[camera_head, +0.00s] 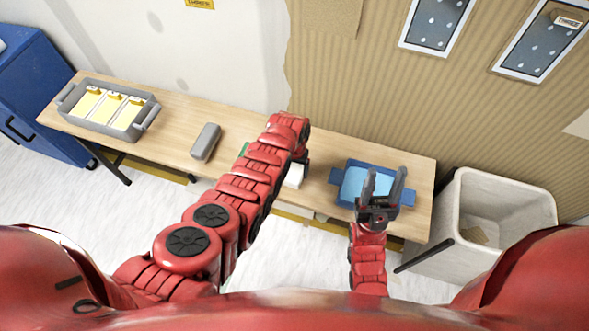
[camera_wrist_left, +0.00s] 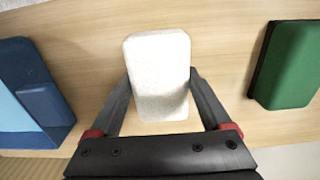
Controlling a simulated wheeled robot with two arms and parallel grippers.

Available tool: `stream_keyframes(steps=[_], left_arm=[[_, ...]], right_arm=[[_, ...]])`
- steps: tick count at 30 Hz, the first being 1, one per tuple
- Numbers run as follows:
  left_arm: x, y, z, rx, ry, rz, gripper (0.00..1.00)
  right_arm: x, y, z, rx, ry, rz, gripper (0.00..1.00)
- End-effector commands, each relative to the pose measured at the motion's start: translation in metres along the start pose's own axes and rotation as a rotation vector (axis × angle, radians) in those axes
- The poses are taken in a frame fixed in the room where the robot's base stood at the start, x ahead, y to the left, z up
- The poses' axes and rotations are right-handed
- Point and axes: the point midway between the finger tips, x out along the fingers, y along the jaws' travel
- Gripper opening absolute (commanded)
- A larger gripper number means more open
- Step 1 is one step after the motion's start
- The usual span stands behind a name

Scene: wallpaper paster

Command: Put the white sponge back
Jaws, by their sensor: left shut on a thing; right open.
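The white sponge (camera_wrist_left: 158,78) sits between the two fingers of my left gripper (camera_wrist_left: 160,88) in the left wrist view. The gripper is shut on it, one finger on each side. In the head view the white sponge (camera_head: 294,176) shows partly from under my left wrist, over the table. Whether it touches the table I cannot tell. My right gripper (camera_head: 382,186) is open and empty, above the blue tray (camera_head: 337,177) with light blue contents.
A green sponge-like block (camera_wrist_left: 292,66) lies right of the white sponge in the wrist view. A grey block (camera_head: 205,141) and a grey tray with yellow compartments (camera_head: 146,117) stand left on the wooden table (camera_head: 178,118). A whitish bin (camera_head: 480,190) stands at right.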

Motion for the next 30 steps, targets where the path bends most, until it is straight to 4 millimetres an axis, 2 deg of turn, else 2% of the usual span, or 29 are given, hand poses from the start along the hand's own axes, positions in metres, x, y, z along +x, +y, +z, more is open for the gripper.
stream_keyframes(steps=[9,10,12,22,30], left_arm=[[0.003,0.0,0.0,0.0,0.0,0.0,0.24],[0.002,0.0,0.0,0.0,0.0,0.0,0.87],[0.002,0.0,0.0,0.0,0.0,0.0,0.99],[-0.001,0.0,0.0,0.0,0.001,0.0,1.0],[-0.022,0.0,-0.001,0.0,0.002,0.001,1.0]], right_arm=[[-0.001,0.0,0.0,0.0,0.0,0.0,0.5],[-0.001,0.0,0.0,0.0,0.0,0.0,0.5],[-0.001,0.0,0.0,0.0,0.0,0.0,0.5],[0.001,0.0,0.0,0.0,0.0,0.0,0.5],[0.007,0.0,-0.001,0.0,0.0,0.0,0.5]])
